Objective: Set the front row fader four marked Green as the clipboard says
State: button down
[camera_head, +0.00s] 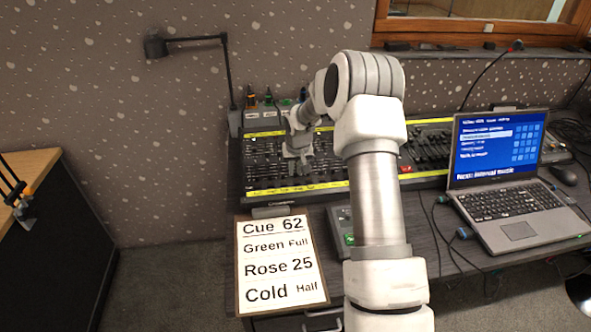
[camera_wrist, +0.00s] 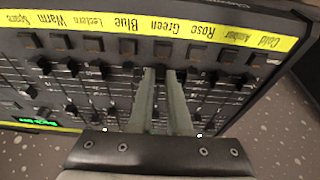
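The clipboard (camera_head: 281,260) in the head view reads Cue 62, Green Full, Rose 25, Cold Half. The lighting desk (camera_head: 262,165) stands behind it, with rows of faders. In the wrist view, a yellow strip carries the label Green (camera_wrist: 164,26), between Blue and Rose. My gripper (camera_wrist: 161,73) reaches down to the front row in line with Green. Its two fingers are apart by a narrow gap, with their tips around the place of the Green fader knob. The knob is mostly hidden, and contact cannot be told.
Neighbouring fader knobs (camera_wrist: 128,68) sit close on both sides of the fingers. A row of buttons (camera_wrist: 94,44) lies between the faders and the labels. A laptop (camera_head: 510,190) stands to the right. A desk lamp (camera_head: 228,75) rises behind the desk's left end.

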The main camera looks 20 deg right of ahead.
jog(key=shift+w+d+r, duration=0.1)
jog(key=shift+w+d, duration=0.1)
jog(key=shift+w, duration=0.8)
jog(key=shift+w+d+r, duration=0.1)
jog(key=shift+w+d, duration=0.1)
jog(key=shift+w, duration=0.8)
jog(key=shift+w+d+r, duration=0.1)
jog(key=shift+w+d, duration=0.1)
jog(key=shift+w, duration=0.8)
jog(key=c, duration=1.1)
grip_release()
jog(key=shift+s+r+p, duration=0.1)
jog(key=shift+r+p, duration=0.75)
jog(key=shift+r, duration=0.4)
jog(key=shift+s+r, duration=0.1)
jog(key=shift+r, duration=0.4)
jog(key=p+v, duration=0.1)
jog(key=v, duration=1.5)
jog(key=shift+s+r, duration=0.1)
jog(key=shift+r, duration=0.05)
